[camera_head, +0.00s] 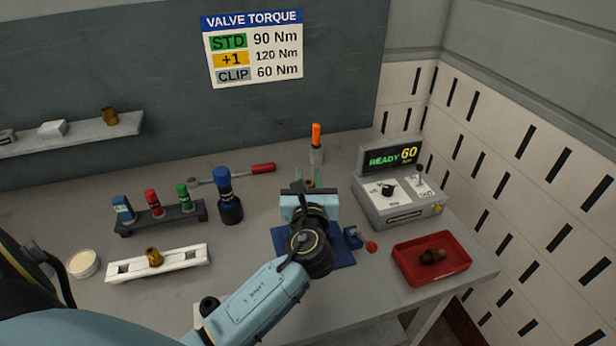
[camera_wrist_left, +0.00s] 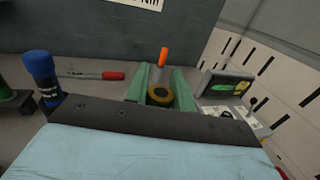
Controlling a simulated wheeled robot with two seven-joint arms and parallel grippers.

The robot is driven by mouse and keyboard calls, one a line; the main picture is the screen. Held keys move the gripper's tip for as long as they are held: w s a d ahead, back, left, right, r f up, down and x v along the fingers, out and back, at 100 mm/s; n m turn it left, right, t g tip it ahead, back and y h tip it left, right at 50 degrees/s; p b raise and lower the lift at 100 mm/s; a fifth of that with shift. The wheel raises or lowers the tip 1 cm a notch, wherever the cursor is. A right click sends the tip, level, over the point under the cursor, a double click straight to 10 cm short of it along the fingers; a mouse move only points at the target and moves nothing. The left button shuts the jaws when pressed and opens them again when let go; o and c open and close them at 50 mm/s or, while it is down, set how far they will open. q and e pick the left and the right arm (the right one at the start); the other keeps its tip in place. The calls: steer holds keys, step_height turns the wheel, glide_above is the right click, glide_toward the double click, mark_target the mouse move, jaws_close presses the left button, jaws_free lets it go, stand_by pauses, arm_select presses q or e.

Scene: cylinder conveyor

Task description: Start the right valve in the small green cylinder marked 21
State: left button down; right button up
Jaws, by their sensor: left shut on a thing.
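My left gripper (camera_head: 308,182) is over the blue mat in the middle of the bench. In the left wrist view, its green fingers (camera_wrist_left: 160,86) are shut on a round brass valve (camera_wrist_left: 160,96), seen end on with a dark centre. The gripper and wrist hide what is below. A small green cylinder (camera_head: 183,196) stands upright at the right end of the dark rack; its number is too small to read. A second brass valve (camera_head: 154,257) stands in the white holder (camera_head: 192,256). My right gripper is not in view.
The blue mat (camera_head: 342,256) lies below the wrist. A dark blue bottle (camera_head: 229,205) stands left of the gripper, and an orange-tipped item (camera_head: 316,137) stands behind it. The torque box (camera_head: 400,205) reads READY 60. A red tray (camera_head: 462,267) holds a dark brown fitting.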

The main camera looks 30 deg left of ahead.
arm_select(q)
steer(key=shift+f+b, duration=0.35)
steer(key=shift+f, duration=0.35)
steer(key=c, duration=1.1)
jaws_free()
step_height(320, 180, up, 6)
steer(key=p, duration=0.7)
